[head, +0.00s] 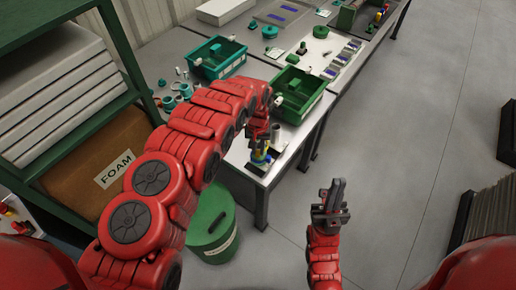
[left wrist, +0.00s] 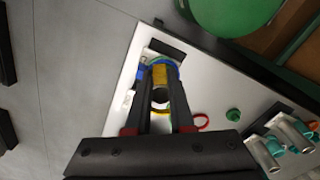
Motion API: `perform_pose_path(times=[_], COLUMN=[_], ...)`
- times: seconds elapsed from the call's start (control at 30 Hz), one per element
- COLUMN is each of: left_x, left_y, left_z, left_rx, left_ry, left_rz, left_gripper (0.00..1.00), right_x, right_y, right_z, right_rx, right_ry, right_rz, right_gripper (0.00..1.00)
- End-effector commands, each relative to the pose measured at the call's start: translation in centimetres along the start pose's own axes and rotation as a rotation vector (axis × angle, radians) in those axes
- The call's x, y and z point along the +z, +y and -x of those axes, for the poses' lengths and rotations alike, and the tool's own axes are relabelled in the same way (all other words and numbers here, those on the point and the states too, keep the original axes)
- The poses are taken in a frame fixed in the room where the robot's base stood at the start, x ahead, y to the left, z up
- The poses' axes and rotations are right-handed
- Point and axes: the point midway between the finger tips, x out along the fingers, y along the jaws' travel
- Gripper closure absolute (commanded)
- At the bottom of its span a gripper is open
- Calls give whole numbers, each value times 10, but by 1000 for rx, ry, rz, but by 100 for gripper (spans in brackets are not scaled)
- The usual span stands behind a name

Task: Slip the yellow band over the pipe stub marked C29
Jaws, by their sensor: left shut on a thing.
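My left gripper (head: 261,150) is over the near end of the white-topped bench, its fingers pointing down. In the left wrist view it is shut on the yellow band (left wrist: 160,74), which shows between the fingers. A grey pipe end with a dark opening (left wrist: 159,96) shows between the fingers beside the band. Blue material (left wrist: 163,62) lies around the far side. I cannot tell whether the band is around the pipe or only beside it, and no C29 mark is legible. My right gripper (head: 338,186) is raised over the floor, away from the bench; its finger gap is unclear.
A red ring (left wrist: 201,122) and a green part (left wrist: 233,114) lie near the left gripper. A green crate (head: 300,94) and a teal crate (head: 217,58) stand on the benches. A green bin (head: 212,222) stands on the floor below.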

Motion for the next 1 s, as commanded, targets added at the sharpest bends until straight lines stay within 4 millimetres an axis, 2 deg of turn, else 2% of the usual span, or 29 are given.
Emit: perform_pose_path(times=[0.23,0.7,1.0], left_x=[0,0,0], left_y=[0,0,0], left_z=[-8,-10,-18], left_rx=[0,0,0], left_ry=[-1,0,-1], left_rz=[0,0,0], left_gripper=[100,100,100], right_x=[1,1,2], right_y=[0,0,-1], right_z=[7,8,15], right_rx=[0,0,0], right_ry=[0,0,0], right_rz=[0,0,0], right_gripper=[100,100,100])
